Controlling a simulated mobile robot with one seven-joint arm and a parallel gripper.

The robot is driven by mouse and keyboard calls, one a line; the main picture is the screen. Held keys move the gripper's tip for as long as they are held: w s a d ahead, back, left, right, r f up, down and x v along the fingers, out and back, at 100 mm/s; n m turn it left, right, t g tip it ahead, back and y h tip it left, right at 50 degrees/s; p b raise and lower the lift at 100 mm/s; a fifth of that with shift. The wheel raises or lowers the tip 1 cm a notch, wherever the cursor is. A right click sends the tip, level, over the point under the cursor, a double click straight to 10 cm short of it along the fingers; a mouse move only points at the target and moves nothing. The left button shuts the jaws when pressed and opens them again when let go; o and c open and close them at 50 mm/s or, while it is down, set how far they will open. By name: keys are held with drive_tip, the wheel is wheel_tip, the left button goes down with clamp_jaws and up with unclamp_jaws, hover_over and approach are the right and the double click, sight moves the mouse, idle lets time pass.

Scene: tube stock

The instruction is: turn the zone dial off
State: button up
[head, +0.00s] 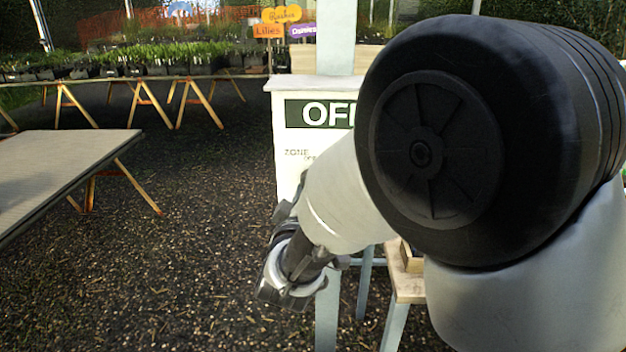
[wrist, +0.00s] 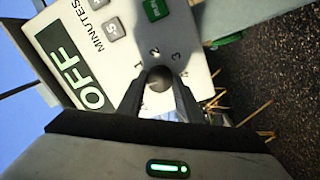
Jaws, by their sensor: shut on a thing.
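The zone dial (wrist: 158,78) is a dark round knob on the pale control panel (wrist: 122,72). Numerals, among them 2 and 3, are printed around it. My gripper (wrist: 160,82) is shut on the dial, one dark finger on each side. Which mark the dial points to cannot be told. The panel carries a green sign (wrist: 75,62) reading OFF, the word MINUTES and grey buttons. In the head view the panel (head: 288,165) stands behind my arm, which hides its right part and the dial. My fingertips do not show there.
A green button (wrist: 153,9) sits on the panel near the dial. A bare table (head: 60,165) stands at the left, and trestle tables with plants (head: 150,68) stand behind. A wooden stand (head: 408,285) is partly hidden by my arm. Gravel floor (head: 190,260) lies open at left.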

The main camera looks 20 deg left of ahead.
drive_tip(key=shift+r+n, duration=0.1)
drive_tip(key=shift+n, duration=0.5)
drive_tip(key=o, duration=1)
drive_tip(key=shift+o, duration=0.2)
